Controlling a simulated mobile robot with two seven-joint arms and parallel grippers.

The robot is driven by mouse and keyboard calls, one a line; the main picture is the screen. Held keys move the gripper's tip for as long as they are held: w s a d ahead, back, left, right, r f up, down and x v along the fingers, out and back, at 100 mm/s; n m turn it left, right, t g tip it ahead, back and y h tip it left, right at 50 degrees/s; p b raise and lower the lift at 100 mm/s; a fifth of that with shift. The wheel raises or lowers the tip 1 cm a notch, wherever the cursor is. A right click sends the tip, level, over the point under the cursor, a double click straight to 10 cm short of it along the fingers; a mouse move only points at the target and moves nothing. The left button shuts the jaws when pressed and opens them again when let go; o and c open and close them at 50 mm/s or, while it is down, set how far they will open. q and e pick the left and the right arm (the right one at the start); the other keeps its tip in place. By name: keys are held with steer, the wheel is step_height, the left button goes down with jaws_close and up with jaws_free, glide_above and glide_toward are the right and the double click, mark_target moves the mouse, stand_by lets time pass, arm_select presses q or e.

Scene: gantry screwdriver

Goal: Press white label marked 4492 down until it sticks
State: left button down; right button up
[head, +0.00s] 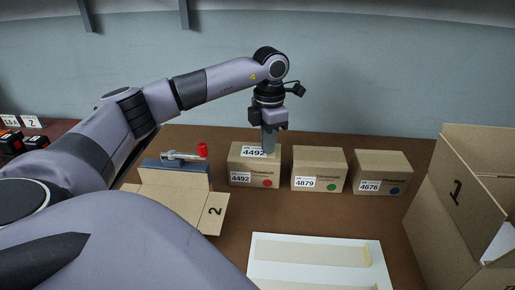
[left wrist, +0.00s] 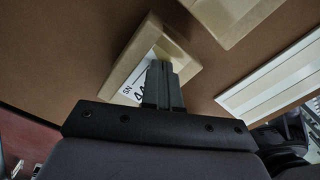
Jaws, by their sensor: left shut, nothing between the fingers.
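The white label marked 4492 (head: 254,152) lies on the top of a brown carton (head: 254,178). The carton's front carries another 4492 label (head: 241,177) and a red dot. My left gripper (head: 269,150) points straight down over the carton top, its shut fingertips at the right part of the label. In the left wrist view, the shut fingers (left wrist: 161,88) cover part of the label (left wrist: 138,73), and no gap to it shows. I cannot tell whether the label lies fully flat. My right gripper is in neither view.
Cartons 4879 (head: 319,164) and 4676 (head: 383,168) stand in a row to the right. An open box marked 2 (head: 187,206) with a red-ended tool beside it is at left. A tall open box marked 1 (head: 452,210) stands at right. A white sheet (head: 373,268) with pale strips lies in front.

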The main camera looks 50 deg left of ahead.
arm_select(q)
step_height(320, 180, up, 4)
steer(key=p, duration=0.3)
steer(key=shift+f+p, duration=0.1)
steer(key=shift+p, duration=0.25)
step_height(320, 180, up, 3)
steer(key=p, duration=0.2)
steer(key=shift+p, duration=0.4)
